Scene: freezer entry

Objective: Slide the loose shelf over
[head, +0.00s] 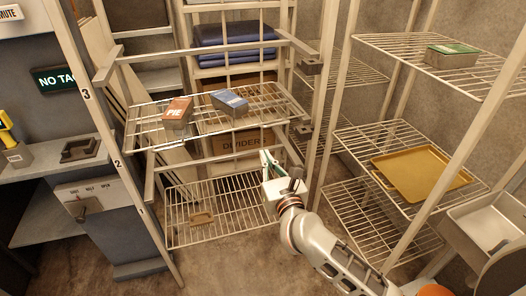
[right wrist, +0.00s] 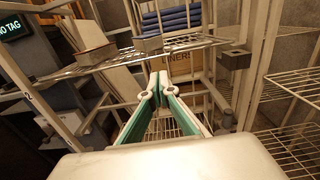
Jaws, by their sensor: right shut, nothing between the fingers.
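The wire shelf (head: 262,112) that looks like the loose one sits at mid height in the left rack, in front of the grid back. A red-brown PIE box (head: 177,113) and a blue box (head: 230,102) stand on it. My right gripper (head: 265,158) is shut and empty, below and in front of the shelf's right part, apart from it. In the right wrist view, the shut fingers (right wrist: 158,80) point toward the rack, and the shelf (right wrist: 112,60) is seen from below, above and left of the fingertips. My left gripper is not in view.
The right rack holds a yellow tray (head: 422,172) and a green box (head: 452,54). Rack posts stand on both sides.

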